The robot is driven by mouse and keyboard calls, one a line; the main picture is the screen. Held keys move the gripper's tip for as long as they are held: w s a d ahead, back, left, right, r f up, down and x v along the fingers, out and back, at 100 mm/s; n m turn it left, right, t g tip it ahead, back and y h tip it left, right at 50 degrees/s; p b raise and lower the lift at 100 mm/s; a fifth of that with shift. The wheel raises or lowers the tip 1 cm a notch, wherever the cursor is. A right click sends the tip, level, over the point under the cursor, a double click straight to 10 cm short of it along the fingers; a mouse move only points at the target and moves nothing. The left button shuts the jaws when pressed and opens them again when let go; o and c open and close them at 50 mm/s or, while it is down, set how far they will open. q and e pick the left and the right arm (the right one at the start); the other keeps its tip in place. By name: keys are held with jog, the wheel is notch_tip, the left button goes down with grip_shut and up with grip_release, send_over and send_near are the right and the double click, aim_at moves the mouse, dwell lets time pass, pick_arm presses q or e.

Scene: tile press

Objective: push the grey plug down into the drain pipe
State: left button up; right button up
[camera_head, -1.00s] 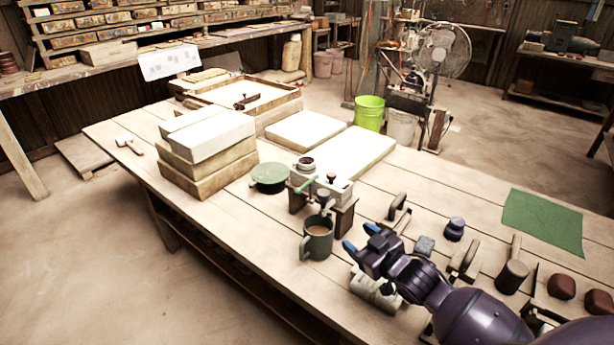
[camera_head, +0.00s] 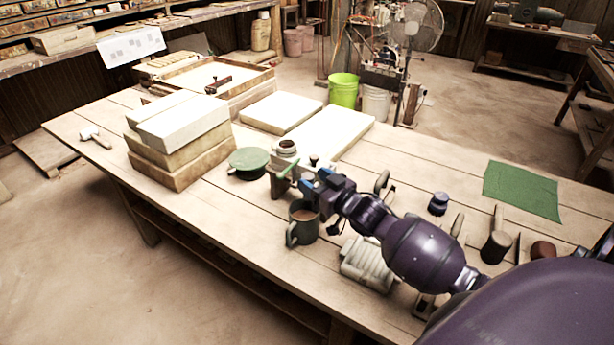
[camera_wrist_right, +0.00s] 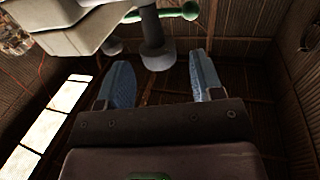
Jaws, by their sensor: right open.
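My right gripper (camera_head: 319,178) is open, its blue fingertips right at the small press stand (camera_head: 279,186) on the table. The gripper hides most of the stand's right side. In the right wrist view, a grey cylinder on a stem (camera_wrist_right: 157,54) shows between and just beyond the open fingers (camera_wrist_right: 158,82). It may be the grey plug, but I cannot tell for sure. A green rod with a ball end (camera_wrist_right: 189,11) is above it. I cannot make out the drain pipe. My left gripper is not in view.
A mug with brown liquid (camera_head: 303,222) stands close in front of the gripper. A green round lid (camera_head: 248,161) and a small pot (camera_head: 286,148) are beyond the stand. Stacked blocks (camera_head: 180,140) are at left. A green cloth (camera_head: 522,190) lies at right.

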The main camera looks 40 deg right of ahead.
jog(key=shift+w+a, duration=0.15)
jog(key=shift+w, duration=0.6)
jog(key=shift+w+a, duration=0.1)
jog(key=shift+w, duration=0.6)
jog(key=shift+c, duration=0.3)
